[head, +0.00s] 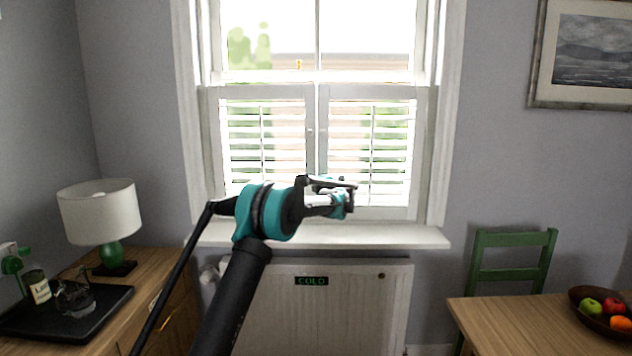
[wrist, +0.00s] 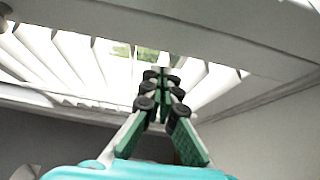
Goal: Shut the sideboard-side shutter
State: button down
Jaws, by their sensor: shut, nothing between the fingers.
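The sideboard-side shutter (head: 262,140) is the left white louvred panel in the lower window, on the lamp's side. It lies roughly in line with the right shutter (head: 370,145), with a narrow upright line between their inner edges; I cannot tell whether it is fully flush. My gripper (head: 350,197) is in front of the lower right shutter, above the sill, pointing right. It is shut and empty. In the wrist view the closed fingers (wrist: 162,75) lie in front of white slats (wrist: 75,55) and a frame rail (wrist: 215,35). Contact cannot be made out.
The window sill (head: 330,236) and a radiator cover (head: 335,310) are below. At left, a sideboard (head: 165,265) holds a lamp (head: 100,212) and black tray (head: 105,300). At right are a green chair (head: 512,240) and table (head: 510,315) with a fruit bowl (head: 582,298).

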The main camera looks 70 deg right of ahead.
jog(key=s, duration=1)
jog(key=shift+s+d, duration=0.25)
